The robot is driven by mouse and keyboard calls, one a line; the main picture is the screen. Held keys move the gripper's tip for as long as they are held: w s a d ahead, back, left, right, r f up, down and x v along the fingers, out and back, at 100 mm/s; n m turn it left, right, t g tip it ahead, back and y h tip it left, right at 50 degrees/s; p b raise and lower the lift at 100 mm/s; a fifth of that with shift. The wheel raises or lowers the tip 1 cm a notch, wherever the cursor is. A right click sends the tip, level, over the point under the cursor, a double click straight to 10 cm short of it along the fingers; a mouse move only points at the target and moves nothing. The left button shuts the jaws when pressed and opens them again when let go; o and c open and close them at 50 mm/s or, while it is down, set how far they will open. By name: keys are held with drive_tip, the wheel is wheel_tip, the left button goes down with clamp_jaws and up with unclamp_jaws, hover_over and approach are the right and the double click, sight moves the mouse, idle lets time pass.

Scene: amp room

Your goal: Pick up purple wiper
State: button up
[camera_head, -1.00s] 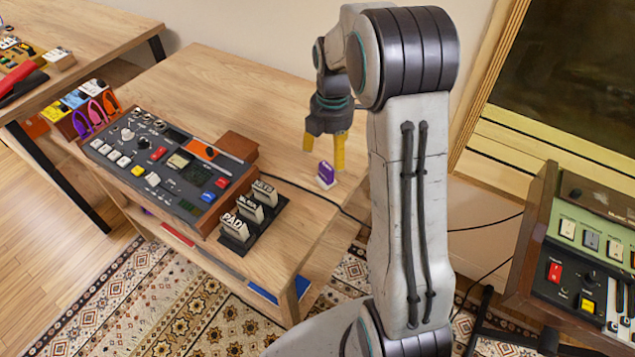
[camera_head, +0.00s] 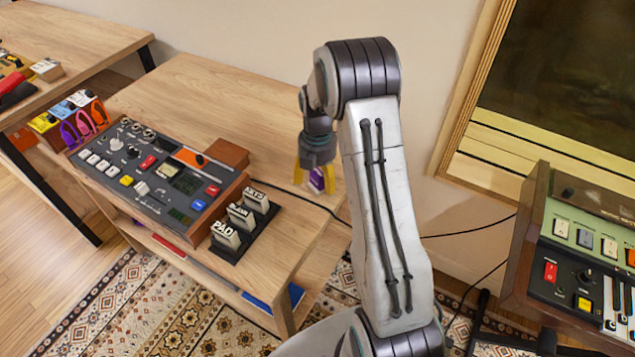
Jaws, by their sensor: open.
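The purple wiper (camera_head: 317,180) is a small purple block with a pale base on the right part of the wooden table (camera_head: 195,88). My gripper (camera_head: 314,178) points down at it with yellow fingers. One finger shows left of the wiper and one right of it, and the wiper shows between them. The jaws are open. Whether the fingers touch the wiper cannot be told, and its upper part is partly hidden by the gripper.
A control panel (camera_head: 150,170) with buttons and knobs stands left of the wiper. A green keyboard unit (camera_head: 585,240) stands at right. Cables run behind my arm. The back of the table is clear.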

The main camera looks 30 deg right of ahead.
drive_tip(key=shift+f, duration=0.6)
drive_tip(key=shift+c, duration=0.4)
clamp_jaws()
